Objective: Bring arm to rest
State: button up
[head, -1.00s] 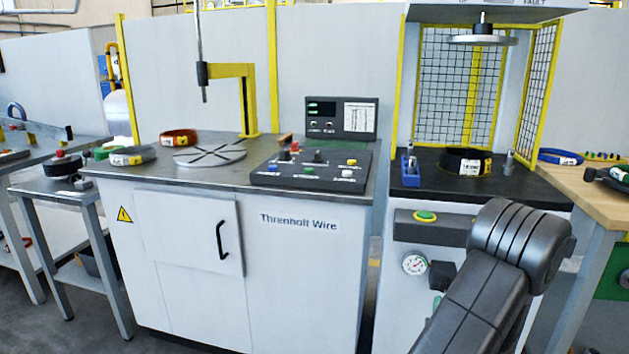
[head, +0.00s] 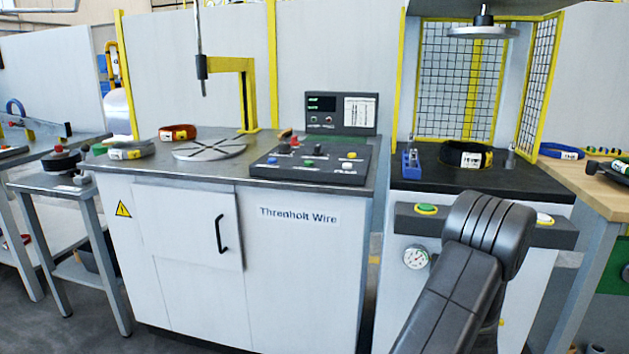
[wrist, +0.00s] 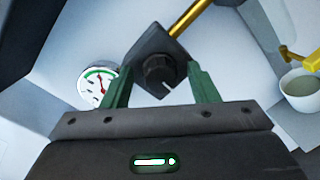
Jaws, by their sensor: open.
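My gripper (wrist: 162,88) shows in the wrist view with its two green fingers apart and nothing between them. Beyond the fingertips is a dark box with a round black knob (wrist: 160,72); I cannot tell how far away it is. A pressure gauge (wrist: 98,86) is just left of the fingers. In the head view my arm rises at the lower right in front of the white press cabinet (head: 396,310), and the gripper itself is out of sight there.
The press has a dark top (head: 420,181) with a black coil (head: 466,156) and a blue holder (head: 411,165). Left of it stands the wrapping bench (head: 250,195) with a round turntable (head: 209,149). A wooden table (head: 600,190) is at the right. A mug-like cup (wrist: 300,88) shows in the wrist view.

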jog(key=shift+f+n+t+y+b, duration=0.1)
jog(key=shift+n+t+y+b, duration=0.5)
jog(key=shift+n, duration=2.9)
jog(key=shift+f+n+y+b, duration=0.15)
jog(key=shift+n+b, duration=0.95)
jog(key=shift+n, duration=2.4)
jog(key=shift+r+n+t+y+b, duration=0.1)
jog(key=shift+n+t+y+b, duration=0.5)
jog(key=shift+n, duration=2.9)
jog(key=shift+a+g+h+b, duration=0.1)
jog(key=shift+g+h+b, duration=0.15)
jog(key=shift+g+b, duration=0.05)
